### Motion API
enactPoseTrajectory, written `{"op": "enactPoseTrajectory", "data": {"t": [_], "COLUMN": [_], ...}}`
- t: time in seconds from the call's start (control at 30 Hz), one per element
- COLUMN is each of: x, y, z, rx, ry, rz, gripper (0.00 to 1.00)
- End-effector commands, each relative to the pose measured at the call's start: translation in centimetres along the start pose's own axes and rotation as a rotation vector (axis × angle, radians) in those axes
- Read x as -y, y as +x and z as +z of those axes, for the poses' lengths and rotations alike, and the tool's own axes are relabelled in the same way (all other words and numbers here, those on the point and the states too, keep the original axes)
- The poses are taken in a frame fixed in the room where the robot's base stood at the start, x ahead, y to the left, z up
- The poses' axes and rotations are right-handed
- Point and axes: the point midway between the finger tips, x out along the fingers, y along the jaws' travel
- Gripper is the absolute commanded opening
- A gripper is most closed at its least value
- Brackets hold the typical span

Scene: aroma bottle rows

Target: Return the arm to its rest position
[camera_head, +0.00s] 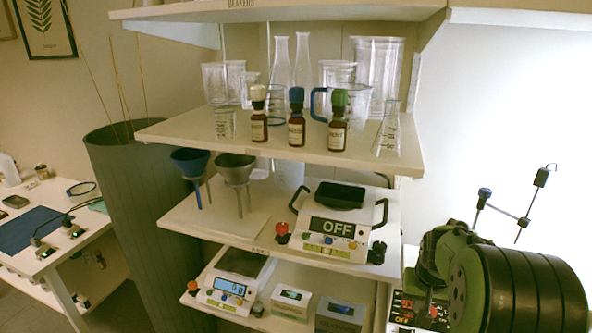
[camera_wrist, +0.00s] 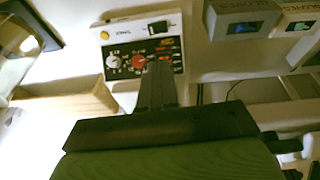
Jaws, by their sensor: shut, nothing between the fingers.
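My arm (camera_head: 515,290), green and black, is folded at the lower right of the head view, beside the shelf unit. My gripper (camera_wrist: 158,70) shows in the wrist view as two dark fingers closed together with nothing between them. In that view the fingertips overlap the lower edge of a white control box (camera_wrist: 113,65) with knobs and a red display; I cannot tell the gap between them. The box's red display also shows in the head view (camera_head: 405,318), partly hidden by my arm. The fingers are not clear in the head view.
Three brown bottles with white (camera_head: 259,128), blue (camera_head: 296,131) and green (camera_head: 338,135) caps stand in a row on the upper shelf (camera_head: 190,134), with glassware behind. The wall at right is bare.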

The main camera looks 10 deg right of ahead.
Motion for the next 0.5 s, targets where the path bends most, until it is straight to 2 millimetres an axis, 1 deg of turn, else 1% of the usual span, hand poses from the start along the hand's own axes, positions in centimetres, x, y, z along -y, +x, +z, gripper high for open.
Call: {"op": "enactPoseTrajectory", "data": {"t": [0.03,0.07,0.1,0.13,0.2,0.27,0.3,0.37,0.4,0.47,0.5], "x": [1.2,1.9,2.9,3.6,5.0,6.0,6.6,7.2,7.5,7.8,7.8], "y": [-2.6,-4.2,-6.4,-8.0,-11.3,-13.9,-15.4,-17.4,-18.6,-20.1,-20.8], "z": [0.5,1.0,2.0,2.8,5.1,7.2,8.8,11.2,12.9,15.4,17.0], "rx": [-0.021,-0.032,-0.045,-0.057,-0.077,-0.095,-0.106,-0.125,-0.138,-0.155,-0.166], "ry": [-0.023,-0.039,-0.061,-0.079,-0.119,-0.154,-0.178,-0.214,-0.238,-0.274,-0.296], "rz": [-0.013,-0.021,-0.034,-0.044,-0.066,-0.085,-0.097,-0.116,-0.129,-0.147,-0.158], "gripper": [0.00,0.00,0.00,0.00,0.00,0.00,0.00,0.00,0.00,0.00,0.00]}}
